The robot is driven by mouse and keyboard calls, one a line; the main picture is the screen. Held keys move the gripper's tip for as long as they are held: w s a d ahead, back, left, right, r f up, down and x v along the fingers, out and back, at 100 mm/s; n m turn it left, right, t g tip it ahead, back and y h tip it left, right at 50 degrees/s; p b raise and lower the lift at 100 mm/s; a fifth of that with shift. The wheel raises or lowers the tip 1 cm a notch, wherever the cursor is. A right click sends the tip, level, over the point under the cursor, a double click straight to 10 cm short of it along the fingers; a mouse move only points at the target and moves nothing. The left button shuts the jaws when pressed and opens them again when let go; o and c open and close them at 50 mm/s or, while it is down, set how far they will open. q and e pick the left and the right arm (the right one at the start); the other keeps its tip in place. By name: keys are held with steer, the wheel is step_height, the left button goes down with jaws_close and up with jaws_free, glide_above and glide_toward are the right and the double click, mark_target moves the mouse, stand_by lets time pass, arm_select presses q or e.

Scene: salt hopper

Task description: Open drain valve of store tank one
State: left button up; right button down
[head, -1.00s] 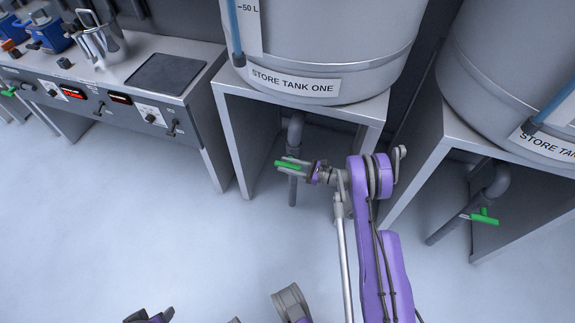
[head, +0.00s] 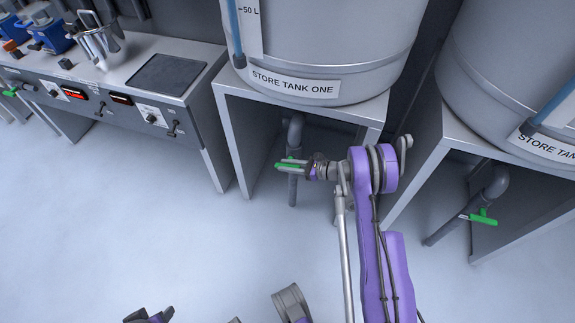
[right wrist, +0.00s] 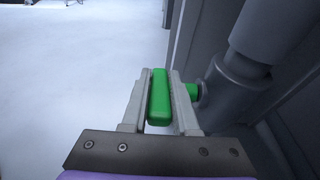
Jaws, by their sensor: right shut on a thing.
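Store tank one (head: 330,50) stands on a grey metal stand, with its name label on the front. Its drain pipe (head: 294,130) comes down under the stand. The green drain valve handle (head: 282,165) is on that pipe, partly hidden by my right gripper (head: 290,168). In the right wrist view the green handle (right wrist: 158,98) lies between the two fingers of the right gripper (right wrist: 157,100), which is shut on it. A green stub joins the handle to the grey pipe at the right. A dark gripper part, seemingly my left one (head: 150,316), shows only at the bottom edge.
A second store tank (head: 510,70) on its own stand is at the right, with a green valve handle (head: 484,217) on its pipe. A bench (head: 110,95) with switches and displays is at the left. The floor between is clear.

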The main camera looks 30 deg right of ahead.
steer(key=g+h, duration=0.2)
steer(key=g, duration=0.1)
steer(key=shift+a, duration=0.1)
steer(key=g+h, duration=0.2)
steer(key=shift+w+a+f+g, duration=0.1)
steer(key=shift+w+g, duration=0.05)
steer(key=shift+g, duration=0.15)
steer(key=g+h+b, duration=0.1)
steer(key=g+h, duration=0.2)
steer(key=shift+f+h+b, duration=0.15)
steer(key=shift+h+b, duration=0.15)
steer(key=shift+b, duration=0.1)
steer(key=shift+g+h+b, duration=0.65)
steer(key=shift+g+h, duration=0.35)
steer(key=shift+g, duration=0.4)
steer(key=c, duration=0.7)
jaws_free()
